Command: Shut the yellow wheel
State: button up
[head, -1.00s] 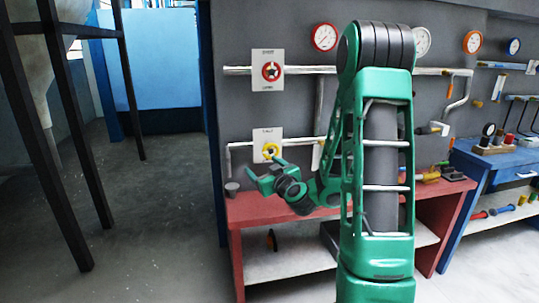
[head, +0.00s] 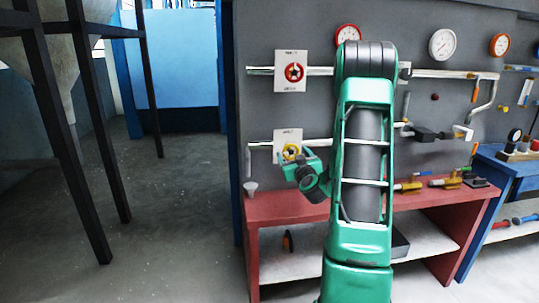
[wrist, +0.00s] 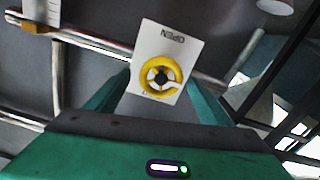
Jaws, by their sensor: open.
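The yellow wheel (head: 291,153) sits on a white plate (head: 288,136) on the lower pipe at the grey wall. In the wrist view the yellow wheel (wrist: 161,76) shows as a ring with a dark hub, and its plate reads OPEN, upside down in this view. My gripper (head: 299,167) is just in front of the wheel in the head view and covers its lower edge. In the wrist view my green fingers (wrist: 160,98) stand apart on both sides of the plate, with nothing seen between them but the wheel beyond. I cannot tell whether they touch the wheel.
A red wheel (head: 293,72) on its own plate is above, on the upper pipe (head: 262,71). Gauges (head: 442,44) hang higher.

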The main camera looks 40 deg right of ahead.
jog(key=shift+w+d, duration=0.6)
jog(key=shift+d, duration=0.05)
jog(key=shift+w, duration=0.45)
jog(key=shift+a, duration=0.1)
jog(key=shift+c, duration=0.3)
jog(key=c, duration=1)
jog(key=shift+d, duration=0.25)
jog(key=shift+a, duration=0.25)
